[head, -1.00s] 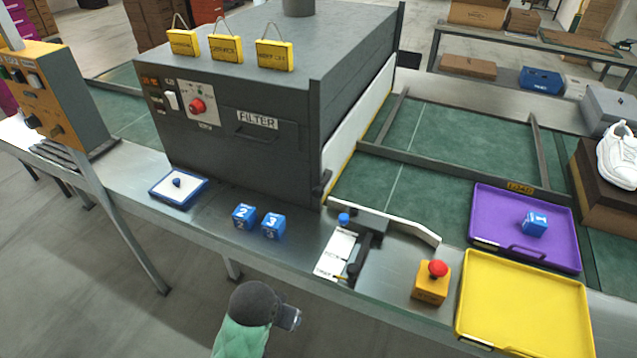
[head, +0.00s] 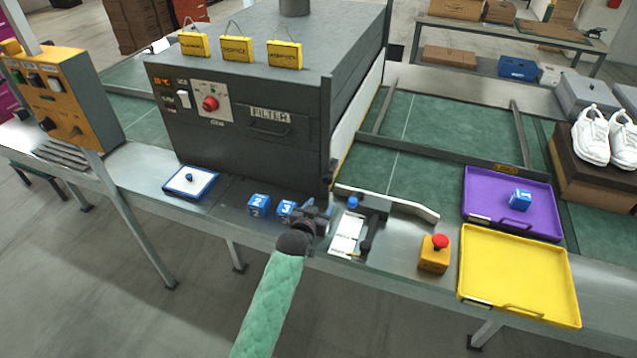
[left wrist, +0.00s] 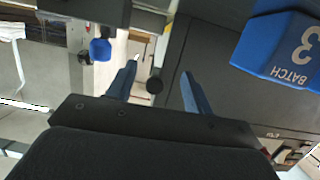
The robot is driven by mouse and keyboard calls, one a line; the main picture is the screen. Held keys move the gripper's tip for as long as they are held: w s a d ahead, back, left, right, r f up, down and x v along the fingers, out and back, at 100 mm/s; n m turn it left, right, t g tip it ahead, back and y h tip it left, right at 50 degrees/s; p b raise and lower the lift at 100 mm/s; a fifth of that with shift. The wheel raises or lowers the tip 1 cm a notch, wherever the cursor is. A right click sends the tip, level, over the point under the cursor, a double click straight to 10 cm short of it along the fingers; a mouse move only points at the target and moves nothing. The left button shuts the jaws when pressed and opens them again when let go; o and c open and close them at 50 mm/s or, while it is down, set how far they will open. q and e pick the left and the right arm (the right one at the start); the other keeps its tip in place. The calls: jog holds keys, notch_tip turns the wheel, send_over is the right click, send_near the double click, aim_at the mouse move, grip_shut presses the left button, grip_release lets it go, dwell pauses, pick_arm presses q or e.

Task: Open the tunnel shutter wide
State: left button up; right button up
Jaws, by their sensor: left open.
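The dark grey tunnel (head: 240,115) stands on the bench. A pale panel with a yellow lower edge, apparently its shutter (head: 356,110), covers the right end; I cannot tell its exact opening. A small dark handle (head: 329,180) sits at that end's near lower corner. My left gripper (head: 326,212) is open just in front of this corner, beside the blue batch cubes. In the left wrist view, a round black knob (left wrist: 155,86) appears between the open fingers (left wrist: 158,70), with no visible contact. My right gripper is out of view.
Blue batch cubes (head: 259,205) lie close left of the gripper. A blue-knobbed post (head: 353,202), a white labelled plate (head: 347,235) and a white guide rail (head: 400,202) are close right. An orange button box (head: 433,254) and a yellow tray (head: 520,275) stand farther right.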

aim_at(327, 181)
pick_arm(q)
jog(key=w+r+t, duration=0.1)
jog(key=w, duration=0.1)
jog(key=w+d+r+p, duration=0.1)
jog(key=w+r, duration=0.1)
jog(key=w+r+t+p, duration=0.1)
jog(key=w, duration=0.1)
jog(key=shift+w+d+r+t+h, duration=0.15)
jog(key=shift+w+d+t+h, duration=0.15)
jog(key=shift+d, duration=0.1)
jog(key=shift+w+d+p, duration=0.25)
jog(key=shift+w+p, duration=0.1)
jog(key=shift+w, duration=0.35)
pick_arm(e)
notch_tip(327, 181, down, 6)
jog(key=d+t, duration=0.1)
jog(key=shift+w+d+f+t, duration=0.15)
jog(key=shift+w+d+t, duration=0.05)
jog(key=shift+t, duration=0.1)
